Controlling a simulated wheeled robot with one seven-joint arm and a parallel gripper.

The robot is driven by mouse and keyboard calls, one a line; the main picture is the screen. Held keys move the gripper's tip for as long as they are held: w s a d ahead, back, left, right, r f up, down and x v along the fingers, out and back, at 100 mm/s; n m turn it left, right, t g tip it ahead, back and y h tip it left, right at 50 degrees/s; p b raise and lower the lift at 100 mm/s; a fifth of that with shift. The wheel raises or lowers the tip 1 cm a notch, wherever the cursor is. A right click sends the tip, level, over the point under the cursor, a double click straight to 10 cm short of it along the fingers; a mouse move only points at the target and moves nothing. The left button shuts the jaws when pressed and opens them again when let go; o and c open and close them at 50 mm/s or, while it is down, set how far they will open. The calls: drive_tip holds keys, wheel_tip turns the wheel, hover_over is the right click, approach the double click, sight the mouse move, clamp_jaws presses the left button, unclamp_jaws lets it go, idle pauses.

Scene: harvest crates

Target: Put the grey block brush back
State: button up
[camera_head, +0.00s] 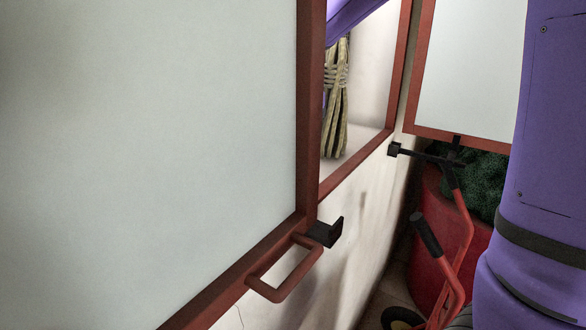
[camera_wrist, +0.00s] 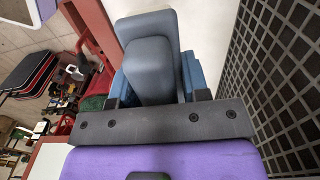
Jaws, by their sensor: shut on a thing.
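My gripper (camera_wrist: 156,82) shows in the wrist view with its two blue fingers either side of a grey block, which I take to be the grey block brush (camera_wrist: 150,62). The fingers are shut on it. It has a rounded dark grey part near the jaws and a wider blue-grey part behind. Any bristles are hidden. In the head view the gripper and brush are hidden; part of my purple arm crosses the top of a red-framed opening (camera_head: 358,172).
A large pale door panel (camera_head: 190,120) with a red handle (camera_head: 285,268) fills the head view's left. A tied straw bundle (camera_head: 337,110) stands inside the opening. A red wheeled cart (camera_head: 433,230) is at lower right. A black grid panel (camera_wrist: 285,75) runs close along the wrist view's right.

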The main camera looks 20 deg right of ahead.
drive_tip(key=shift+f, duration=3.65)
drive_tip(key=o, duration=0.8)
drive_tip(key=shift+o, duration=0.2)
wheel_tip(320, 180, up, 12)
